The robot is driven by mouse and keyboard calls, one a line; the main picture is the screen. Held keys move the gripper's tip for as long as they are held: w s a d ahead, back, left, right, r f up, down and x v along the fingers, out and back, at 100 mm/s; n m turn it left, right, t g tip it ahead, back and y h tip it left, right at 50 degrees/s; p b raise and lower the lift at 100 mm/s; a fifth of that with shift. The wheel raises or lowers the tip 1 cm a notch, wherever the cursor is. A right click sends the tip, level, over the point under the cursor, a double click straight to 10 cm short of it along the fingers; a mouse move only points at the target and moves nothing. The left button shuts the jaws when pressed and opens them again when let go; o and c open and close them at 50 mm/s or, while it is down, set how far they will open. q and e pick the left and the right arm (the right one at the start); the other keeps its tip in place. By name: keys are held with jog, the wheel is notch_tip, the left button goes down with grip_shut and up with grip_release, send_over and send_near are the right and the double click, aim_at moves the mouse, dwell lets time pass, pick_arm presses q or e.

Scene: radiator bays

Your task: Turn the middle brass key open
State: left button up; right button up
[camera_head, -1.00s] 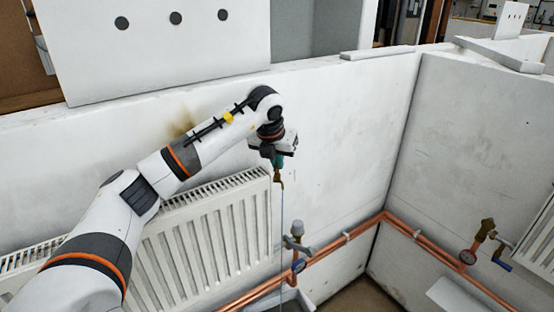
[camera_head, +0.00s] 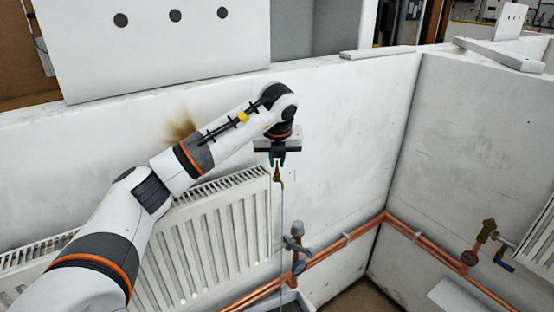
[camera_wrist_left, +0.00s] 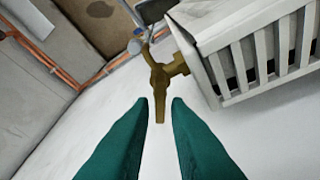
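A brass key on a brass valve (camera_head: 278,176) sits at the top right end of the white radiator (camera_head: 222,232). In the left wrist view the brass valve (camera_wrist_left: 157,77) joins the radiator, and its narrow key end points toward my fingers. My left gripper (camera_head: 277,160) is just above it, with teal fingers spread. In the left wrist view the fingertips of my left gripper (camera_wrist_left: 161,101) stand on either side of the key's end, with a visible gap on each side. My right gripper is not in view.
Below the brass valve are a grey valve (camera_head: 296,243) and a gauge (camera_head: 299,267). Copper pipes (camera_head: 345,242) run along the white walls. Another brass valve with a blue handle (camera_head: 503,264) is at the right. The wall between is clear.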

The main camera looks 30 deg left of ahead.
pick_arm(q)
jog(key=shift+o, duration=1)
jog(key=shift+r, duration=0.15)
jog(key=b+v, duration=0.2)
jog(key=v, duration=0.9)
jog(key=shift+r, duration=0.35)
jog(key=shift+d, duration=0.1)
jog(key=shift+s+f, duration=0.1)
jog(key=shift+s, duration=0.05)
